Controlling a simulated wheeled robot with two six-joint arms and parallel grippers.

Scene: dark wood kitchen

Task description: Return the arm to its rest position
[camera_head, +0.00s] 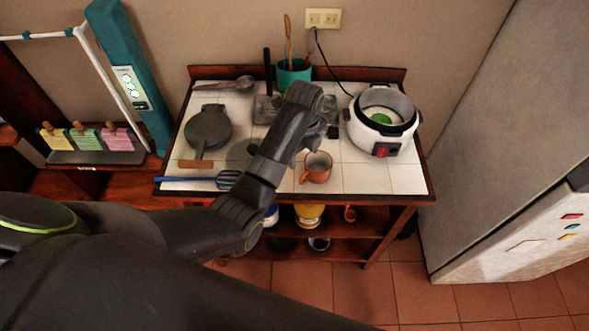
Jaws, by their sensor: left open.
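My left arm (268,165) comes in from the left, bends at an elbow low in front of the table and reaches up over the white tiled tabletop. My left gripper (331,117) is at its far end, over the table between the copper mug and the white cooker, partly hidden behind the wrist. It is open, and I see nothing held in it. The copper mug (316,167) stands upright on the tiles just in front of it. The white cooker (383,120) stands to its right, lid off, with something green inside. My right gripper is not in view.
A dark round pan (208,130), a blue-handled utensil (205,181) and a ladle (226,84) lie on the table's left. A teal utensil pot (293,72) stands at the back. Shelves with jars are below. A fridge (500,130) stands right; tiled floor (400,290) is clear.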

